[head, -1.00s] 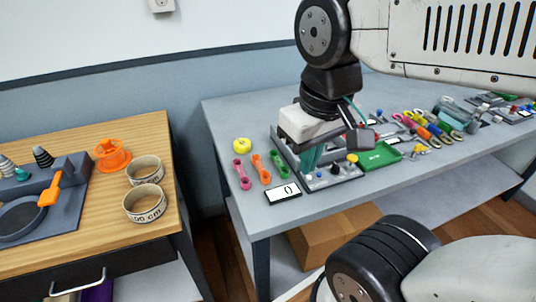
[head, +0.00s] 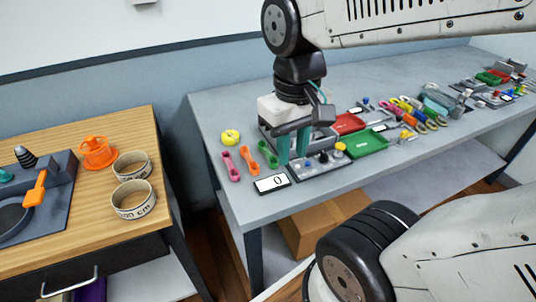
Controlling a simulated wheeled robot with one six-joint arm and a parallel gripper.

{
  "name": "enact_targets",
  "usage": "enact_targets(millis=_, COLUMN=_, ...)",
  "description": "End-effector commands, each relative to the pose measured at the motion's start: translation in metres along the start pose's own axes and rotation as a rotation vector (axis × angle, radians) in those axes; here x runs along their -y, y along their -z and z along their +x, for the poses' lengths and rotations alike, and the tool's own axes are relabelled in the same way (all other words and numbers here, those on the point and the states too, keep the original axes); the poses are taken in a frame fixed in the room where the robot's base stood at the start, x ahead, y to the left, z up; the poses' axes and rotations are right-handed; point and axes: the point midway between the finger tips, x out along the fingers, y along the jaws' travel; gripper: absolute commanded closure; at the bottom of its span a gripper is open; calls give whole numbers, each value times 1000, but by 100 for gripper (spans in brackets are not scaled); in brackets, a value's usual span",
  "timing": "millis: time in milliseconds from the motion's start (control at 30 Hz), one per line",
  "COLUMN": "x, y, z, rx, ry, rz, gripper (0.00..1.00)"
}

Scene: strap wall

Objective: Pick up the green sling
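The green sling (head: 268,154) is a small strap with a loop at each end. It lies on the grey table, to the right of an orange sling (head: 250,160) and a pink sling (head: 230,166). My gripper (head: 293,157) points down just right of the green sling. Its two teal fingers show apart with nothing visible between them. The fingertips are low, in front of the grey rack; their exact height above the table cannot be told.
A card reading 0 (head: 272,183) lies in front of the slings and a yellow ring (head: 230,137) behind them. A grey rack (head: 318,167) with small knobs, a green tray (head: 362,142) and a red tray (head: 348,123) stand to the right. A wooden table (head: 90,240) is at left.

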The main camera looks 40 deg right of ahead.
Motion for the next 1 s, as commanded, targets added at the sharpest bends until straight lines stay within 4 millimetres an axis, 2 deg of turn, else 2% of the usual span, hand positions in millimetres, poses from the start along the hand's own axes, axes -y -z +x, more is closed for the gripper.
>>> enact_targets(millis=300, x=-35, y=93, z=49, rx=125, ry=12, rz=101, gripper=75)
enact_targets(millis=600, x=-73, y=179, z=106, rx=102, ry=18, rz=151, gripper=75)
enact_targets(millis=700, x=-80, y=205, z=114, rx=51, ry=13, rz=147, gripper=75)
enact_targets(millis=733, x=-81, y=213, z=111, rx=21, ry=10, rz=143, gripper=75)
enact_targets(millis=833, x=-82, y=221, z=112, rx=-18, ry=5, rz=138, gripper=75)
enact_targets(millis=1000, x=-82, y=221, z=130, rx=-19, ry=5, rz=136, gripper=75)
